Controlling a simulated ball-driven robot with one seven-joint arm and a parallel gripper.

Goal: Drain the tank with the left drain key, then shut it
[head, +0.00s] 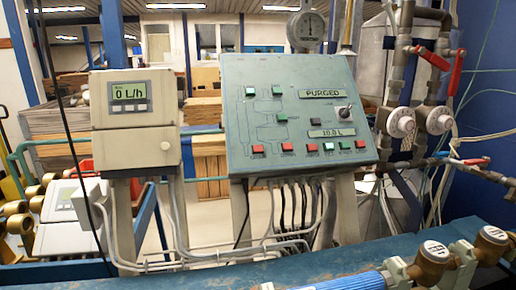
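A tilted green-grey control panel (250,115) stands in the middle of the head view. Its bottom row holds several small red and green keys; the leftmost red key (257,149) is at the lower left. I cannot tell which is the left drain key, as the labels are too small to read. An upper display (321,93) reads PURGED and a lower display (331,133) reads 10.0 L. Green keys (278,90) sit along a line diagram of tanks and pipes. My gripper is not in view.
A beige meter box (134,120) left of the panel reads 0 L/h. Pipes with red lever handles (432,58) and round dials (401,123) stand at the right. A blue bench (230,278) with a blue cylinder and brass fittings (434,252) crosses the front. Cables hang below the panel.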

